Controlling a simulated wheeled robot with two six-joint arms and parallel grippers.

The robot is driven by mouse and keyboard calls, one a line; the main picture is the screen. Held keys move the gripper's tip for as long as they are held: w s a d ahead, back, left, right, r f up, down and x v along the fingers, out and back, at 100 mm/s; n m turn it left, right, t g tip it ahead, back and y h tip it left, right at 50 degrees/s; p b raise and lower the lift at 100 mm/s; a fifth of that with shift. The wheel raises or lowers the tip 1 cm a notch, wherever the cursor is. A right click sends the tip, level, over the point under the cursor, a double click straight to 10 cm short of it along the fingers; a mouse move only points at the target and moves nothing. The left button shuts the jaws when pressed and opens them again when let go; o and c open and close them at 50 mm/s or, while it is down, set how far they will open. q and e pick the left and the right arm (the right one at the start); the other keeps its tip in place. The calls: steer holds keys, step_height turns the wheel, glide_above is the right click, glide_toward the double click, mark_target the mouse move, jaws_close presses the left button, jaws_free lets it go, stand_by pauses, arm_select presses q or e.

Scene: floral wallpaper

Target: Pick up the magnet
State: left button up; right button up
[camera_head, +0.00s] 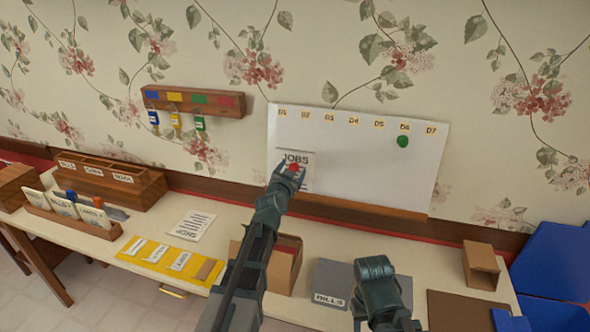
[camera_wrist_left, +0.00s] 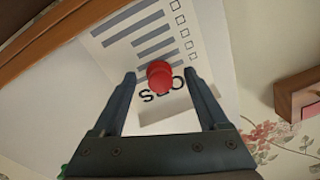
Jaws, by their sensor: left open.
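A red magnet (camera_head: 294,167) sits on the jobs sheet (camera_head: 306,183) on the whiteboard (camera_head: 340,150). In the left wrist view the magnet (camera_wrist_left: 160,75) is round and red, over the lettering of the sheet (camera_wrist_left: 140,35). My left gripper (camera_head: 291,172) is at the magnet, with its open fingers on either side of it. In the wrist view the left gripper (camera_wrist_left: 160,82) shows a gap between each finger and the magnet. A green magnet (camera_head: 403,141) is on the board under D6. My right arm shows low in the head view, but its fingertips cannot be made out.
A key rack (camera_head: 193,101) hangs left of the board. A wooden ledge (camera_head: 360,210) runs below it. On the table are an open box (camera_head: 283,262), a grey bills box (camera_head: 330,285), a yellow strip with cards (camera_head: 165,262) and a letter sorter (camera_head: 110,183).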

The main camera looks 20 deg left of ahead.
arm_select(q)
steer(key=shift+c, duration=0.4)
jaws_close()
steer(key=shift+r, duration=0.1)
